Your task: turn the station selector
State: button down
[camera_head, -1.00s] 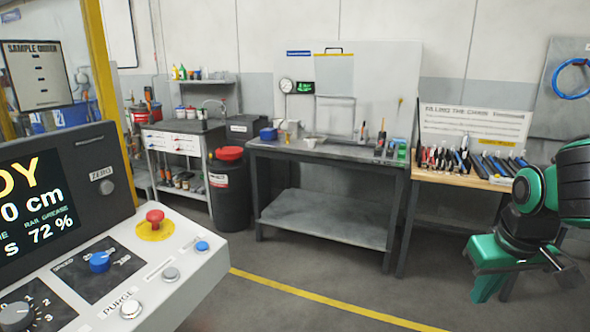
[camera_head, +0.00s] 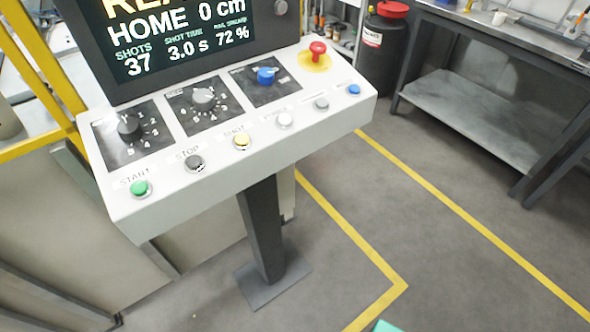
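The control console (camera_head: 240,150) stands on a post at the left and centre of the head view. Three rotary knobs sit on dark plates along its sloped panel. The left one is a dark knob (camera_head: 129,126) with numbers around it. The middle one is a grey knob (camera_head: 203,98), also with numbers around it. The right one is a blue knob (camera_head: 266,75). The plate labels are too small to read, so I cannot tell which knob is the station selector. My gripper is out of view; only a green sliver shows at the bottom edge.
A red mushroom button (camera_head: 317,50) is at the far right. A workbench (camera_head: 470,105) stands at the right. The floor before the console is clear.

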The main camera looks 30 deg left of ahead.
aim_at(128, 128)
jog(key=u, duration=1.65)
